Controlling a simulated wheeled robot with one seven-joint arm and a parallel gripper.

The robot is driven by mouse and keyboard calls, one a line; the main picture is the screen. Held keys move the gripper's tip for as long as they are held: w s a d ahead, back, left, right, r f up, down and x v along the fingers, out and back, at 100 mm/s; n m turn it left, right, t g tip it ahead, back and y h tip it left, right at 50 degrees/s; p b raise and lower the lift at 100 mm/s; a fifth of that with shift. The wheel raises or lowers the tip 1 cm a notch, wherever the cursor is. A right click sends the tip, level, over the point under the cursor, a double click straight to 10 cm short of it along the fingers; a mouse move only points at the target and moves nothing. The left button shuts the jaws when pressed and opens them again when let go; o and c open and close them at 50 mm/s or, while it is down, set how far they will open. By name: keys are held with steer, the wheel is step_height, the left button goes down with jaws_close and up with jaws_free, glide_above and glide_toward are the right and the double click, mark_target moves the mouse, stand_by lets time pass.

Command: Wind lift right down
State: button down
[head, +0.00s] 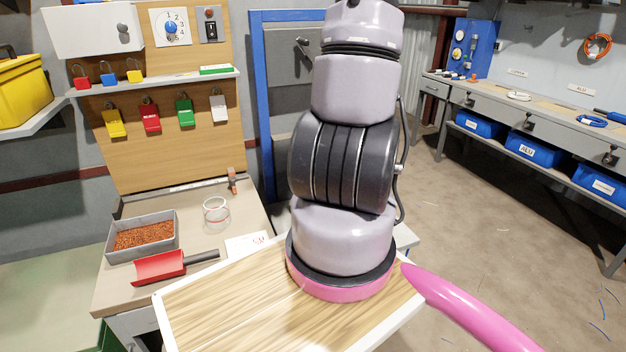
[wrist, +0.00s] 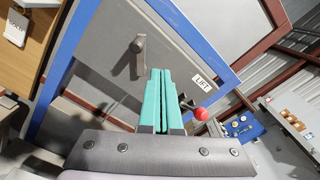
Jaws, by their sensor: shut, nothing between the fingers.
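A small white sign reading LIFT (wrist: 202,83) is on the right part of a blue frame in the wrist view. Below it a red ball knob (wrist: 201,114) sits by a short dark lever, just right of my fingers. A grey panel (wrist: 108,65) within the blue frame carries a dark peg-like handle (wrist: 137,43), which also shows in the head view (head: 303,41). My gripper (wrist: 161,72) has teal fingers pressed together with nothing between them. It points at the panel; I cannot tell if it touches anything. My arm hides part of the panel in the head view, and my gripper is not visible there.
A bench (head: 185,205) at left holds a grey tray of copper-coloured bits (head: 142,236), a red scoop (head: 158,267) and a clear ring-like container (head: 215,210). Coloured padlocks hang on the board above. A long workbench (head: 560,110) with blue bins stands at right. Floor between is mostly open.

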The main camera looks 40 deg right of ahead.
steer(key=x, duration=0.9)
steer(key=shift+a, duration=0.1)
steer(key=shift+w+a+f, duration=0.1)
steer(key=shift+a, duration=0.05)
stand_by(2.0)
